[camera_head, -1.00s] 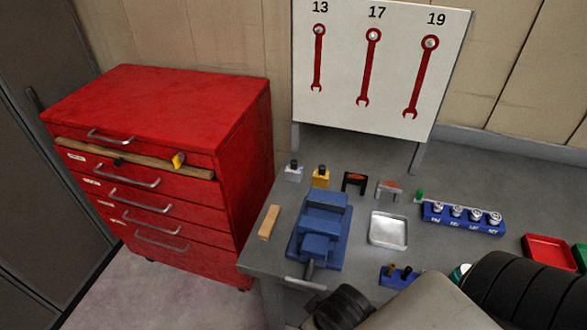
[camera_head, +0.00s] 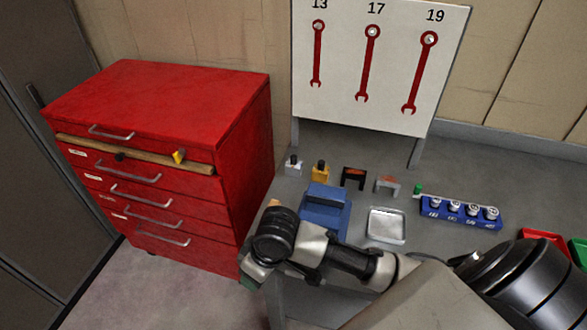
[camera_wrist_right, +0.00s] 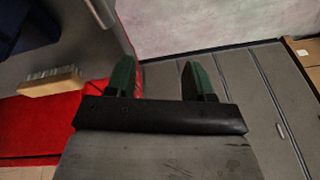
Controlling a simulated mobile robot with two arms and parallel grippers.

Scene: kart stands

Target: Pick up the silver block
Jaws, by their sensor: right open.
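A small silver block (camera_head: 293,167) with a dark knob on top stands upright at the back left of the grey bench in the head view. A similar yellow block (camera_head: 320,172) stands just right of it. My right gripper (camera_head: 253,280) is at the bench's front left corner, well in front of the silver block and apart from it. In the right wrist view its two green fingers (camera_wrist_right: 157,78) are spread, with nothing between them and floor beyond. The silver block does not show in that view. My left gripper is not in view.
A blue vise (camera_head: 325,208) stands behind my right arm, partly hidden. A wooden piece (camera_wrist_right: 50,82) lies near the bench's left edge. A metal tray (camera_head: 386,226), a blue socket holder (camera_head: 460,212) and a red tool cabinet (camera_head: 160,110) are nearby. Two horseshoe-shaped pieces stand right of the yellow block.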

